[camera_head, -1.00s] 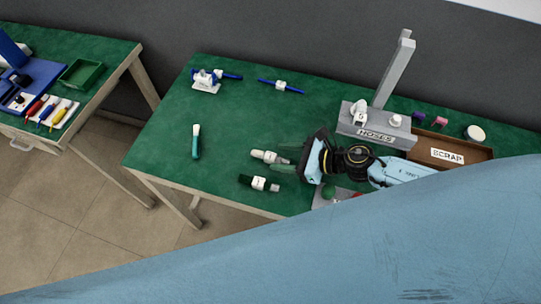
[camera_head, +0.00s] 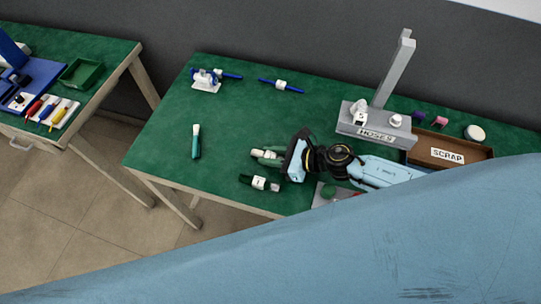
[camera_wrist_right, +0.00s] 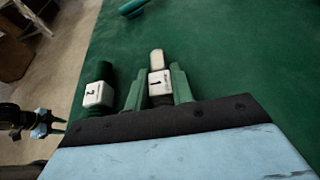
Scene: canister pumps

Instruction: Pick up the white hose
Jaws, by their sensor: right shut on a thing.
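My right gripper (camera_head: 266,157) is over the green table, its green fingers shut on a white piece (camera_wrist_right: 160,84) with a label "1" and a cream tip. In the right wrist view the piece sits between the fingers, tip pointing away. Its lower part is hidden. A dark green piece with a white label "2" (camera_head: 260,183) lies just beside the right gripper. A small white piece (camera_head: 359,113), possibly the white hose, is on the grey stand marked HOSES (camera_head: 350,129); its shape is unclear. My left gripper (camera_wrist_right: 54,127) seems to show small at the right wrist view's left edge.
A brown SCRAP tray (camera_head: 484,153) is right of the stand, which has a tall grey post (camera_head: 396,70). A teal-handled tool (camera_head: 196,143) lies at the left. Blue-and-white parts (camera_head: 206,80) are at the back. The table's middle is clear.

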